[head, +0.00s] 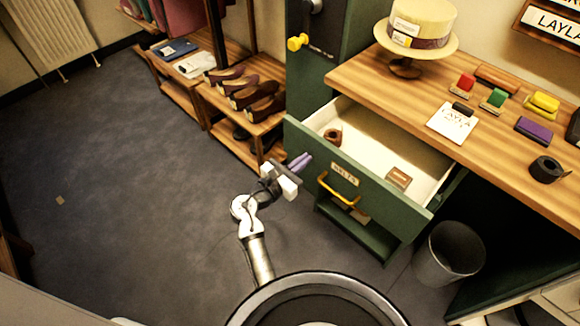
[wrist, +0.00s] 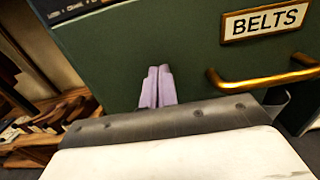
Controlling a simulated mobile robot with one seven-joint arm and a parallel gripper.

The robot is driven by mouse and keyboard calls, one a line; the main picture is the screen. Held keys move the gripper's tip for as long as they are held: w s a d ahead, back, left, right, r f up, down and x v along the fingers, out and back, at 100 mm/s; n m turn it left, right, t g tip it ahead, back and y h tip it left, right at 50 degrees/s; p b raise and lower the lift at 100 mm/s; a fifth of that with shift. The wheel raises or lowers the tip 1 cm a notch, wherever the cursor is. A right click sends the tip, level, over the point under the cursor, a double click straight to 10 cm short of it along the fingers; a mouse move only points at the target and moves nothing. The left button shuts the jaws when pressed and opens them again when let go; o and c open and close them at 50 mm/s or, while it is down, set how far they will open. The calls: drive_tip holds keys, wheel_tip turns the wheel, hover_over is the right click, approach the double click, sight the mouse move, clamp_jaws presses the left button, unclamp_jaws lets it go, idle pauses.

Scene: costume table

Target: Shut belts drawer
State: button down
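The belts drawer (head: 385,193) is a green drawer pulled out from under the wooden table, with a white interior. Its front carries a BELTS label (wrist: 265,21) and a brass handle (head: 338,190); the handle also shows in the wrist view (wrist: 262,80). Inside lie a brown coiled item (head: 332,136) and a small brown box (head: 398,178). My gripper (head: 301,161) is in front of the left part of the drawer front, left of the handle. Its two purple fingers are together in the wrist view (wrist: 158,87), with nothing seen between them. I cannot tell whether the tips touch the front.
A shoe rack (head: 245,105) stands at the left behind my gripper. A grey bin (head: 447,254) stands right of the drawer. The tabletop (head: 390,85) holds a straw hat (head: 420,24), stamps and a card.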

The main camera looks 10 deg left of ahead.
drive_tip(key=p+x, duration=0.1)
drive_tip(key=x, duration=1.6)
drive_tip(key=shift+w+d, duration=0.15)
drive_tip(key=shift+w, duration=0.05)
drive_tip(key=shift+w+d, duration=0.3)
drive_tip(key=shift+w, duration=0.2)
drive_tip(key=shift+w+r, duration=0.1)
drive_tip(key=shift+r, duration=0.15)
drive_tip(key=shift+d+r, duration=0.1)
drive_tip(key=shift+d, duration=0.05)
